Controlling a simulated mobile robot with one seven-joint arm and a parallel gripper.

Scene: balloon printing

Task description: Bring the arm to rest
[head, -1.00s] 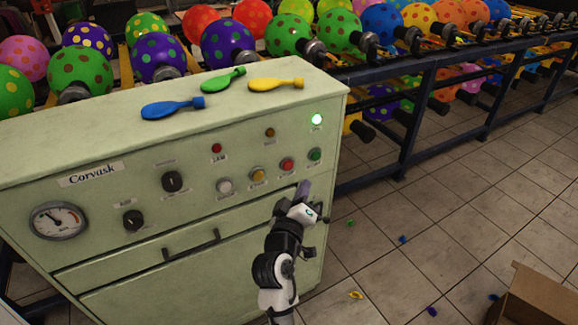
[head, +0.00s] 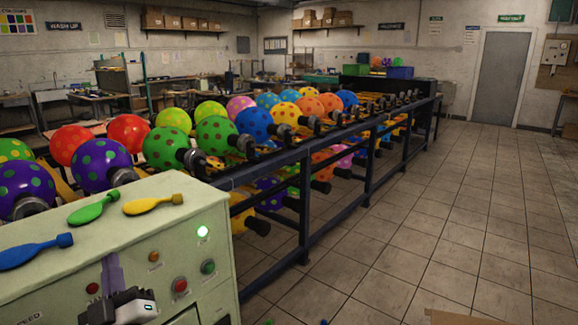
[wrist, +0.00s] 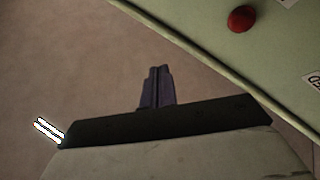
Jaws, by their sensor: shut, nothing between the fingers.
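My gripper (head: 112,272) is in front of the pale green control cabinet (head: 150,215) at the lower left of the head view. Its two purple-grey fingers are together, with nothing between them. In the wrist view the fingers (wrist: 156,86) point over the tiled floor, and the cabinet's edge (wrist: 195,58) with a red button (wrist: 242,18) is at the upper right. I cannot tell the exact gap between gripper and cabinet. Most of my arm is out of the head view.
Blue (head: 34,251), green (head: 92,207) and yellow (head: 152,204) uninflated balloons lie on the cabinet top. A dark blue rack (head: 304,185) of dotted balloons runs back to the right. The tiled floor (head: 440,220) right of it is largely clear. A cardboard edge (head: 460,317) shows at the bottom.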

